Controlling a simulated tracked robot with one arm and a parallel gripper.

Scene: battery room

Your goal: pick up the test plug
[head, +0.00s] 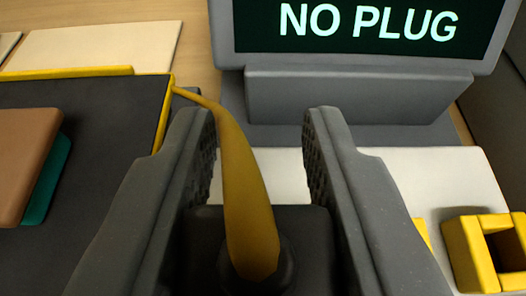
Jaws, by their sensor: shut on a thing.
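My gripper (262,135) reaches forward in the lower middle, its two grey ridged fingers on either side of the test plug (305,228). The plug is a dark block with a round collar, low between the fingers, and my gripper is shut on it. A thick yellow lead (245,190) rises from the collar, bends left past the left fingertip and thins out towards the dark mat's corner. The plug's lower end is hidden. A grey display unit (355,95) behind shows "NO PLUG" on its dark screen (300,40).
A dark mat (95,95) with a yellow edge lies at left, with a brown and teal block (25,165) on it. A pale surface (430,185) lies at right, with a yellow hollow holder (485,250) at the right edge. Pale wood shows behind.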

